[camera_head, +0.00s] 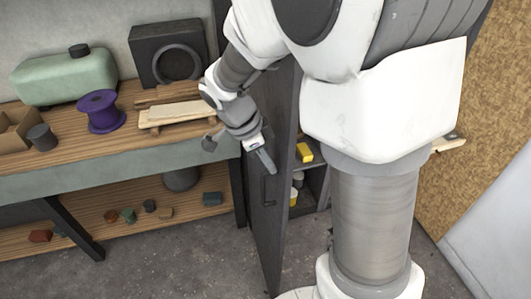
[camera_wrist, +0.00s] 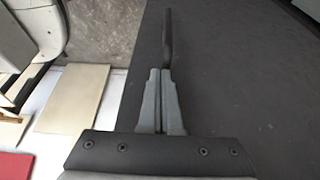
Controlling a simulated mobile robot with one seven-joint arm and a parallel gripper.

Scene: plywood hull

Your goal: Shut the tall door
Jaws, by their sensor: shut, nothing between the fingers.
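The tall door (camera_head: 262,222) is a dark grey panel standing open, seen nearly edge-on left of my column. Its dark bar handle (camera_head: 269,188) shows on its face. Behind it is the open cabinet (camera_head: 314,187), partly hidden by my arm. My gripper (camera_head: 266,162) points down in front of the door, just above the handle. In the wrist view the closed, empty fingers (camera_wrist: 158,75) point along the dark door face (camera_wrist: 240,80), and a dark bar like the handle (camera_wrist: 169,35) shows just past their tips. I cannot tell whether they touch it.
A workbench (camera_head: 110,150) on the left holds a green tank (camera_head: 65,77), a purple spool (camera_head: 101,111) and a black speaker-like box (camera_head: 168,53). Small blocks lie on its lower shelf. The cabinet holds a yellow item (camera_head: 304,153). Bare floor (camera_head: 190,245) lies left of the door.

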